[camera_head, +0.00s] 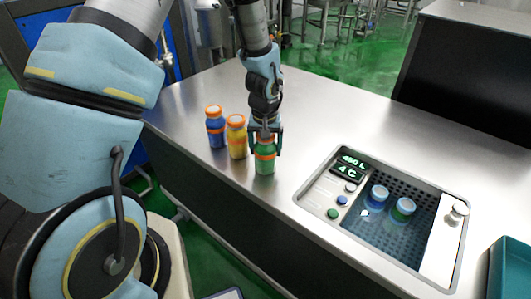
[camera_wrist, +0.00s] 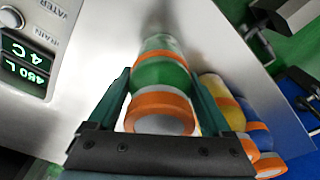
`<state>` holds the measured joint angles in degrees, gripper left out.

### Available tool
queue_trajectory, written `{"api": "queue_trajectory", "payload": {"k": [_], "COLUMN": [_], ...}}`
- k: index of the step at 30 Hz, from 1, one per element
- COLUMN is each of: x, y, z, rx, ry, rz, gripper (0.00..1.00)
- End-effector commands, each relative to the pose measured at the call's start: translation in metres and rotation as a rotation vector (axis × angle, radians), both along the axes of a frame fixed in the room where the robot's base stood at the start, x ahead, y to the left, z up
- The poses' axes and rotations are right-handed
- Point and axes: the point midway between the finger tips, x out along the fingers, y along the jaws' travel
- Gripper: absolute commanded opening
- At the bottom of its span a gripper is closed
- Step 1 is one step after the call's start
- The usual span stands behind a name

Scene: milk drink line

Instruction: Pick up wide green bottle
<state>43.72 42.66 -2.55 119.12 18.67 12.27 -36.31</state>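The wide green bottle (camera_head: 264,166), with an orange cap and an orange band, stands upright on the steel counter. My gripper (camera_head: 265,152) is above it, pointing down, with one finger on each side. In the wrist view, the green bottle (camera_wrist: 160,74) is between the fingers of my gripper (camera_wrist: 161,78), its orange cap towards the palm. Narrow gaps show beside the cap, so the fingers look open around the bottle. Contact lower down is hard to tell.
A yellow bottle (camera_head: 237,143) stands close to the left of the green one, with a blue bottle (camera_head: 215,132) beyond. A sunken basin (camera_head: 385,248) at right holds two bottles. A teal tray (camera_head: 510,270) is at far right. The counter behind is clear.

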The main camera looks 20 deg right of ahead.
Motion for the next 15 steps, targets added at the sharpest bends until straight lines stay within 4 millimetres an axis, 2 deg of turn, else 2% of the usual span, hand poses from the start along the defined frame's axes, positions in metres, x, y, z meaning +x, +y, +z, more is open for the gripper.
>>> {"api": "queue_trajectory", "payload": {"k": [2,15], "x": [-0.0001,-0.0003], "y": [0.0001,0.0], "z": [0.0001,0.0003], "rx": [0.0,0.0], "ry": [0.0,0.0], "rz": [0.0,0.0], "gripper": [0.69,0.19]}}
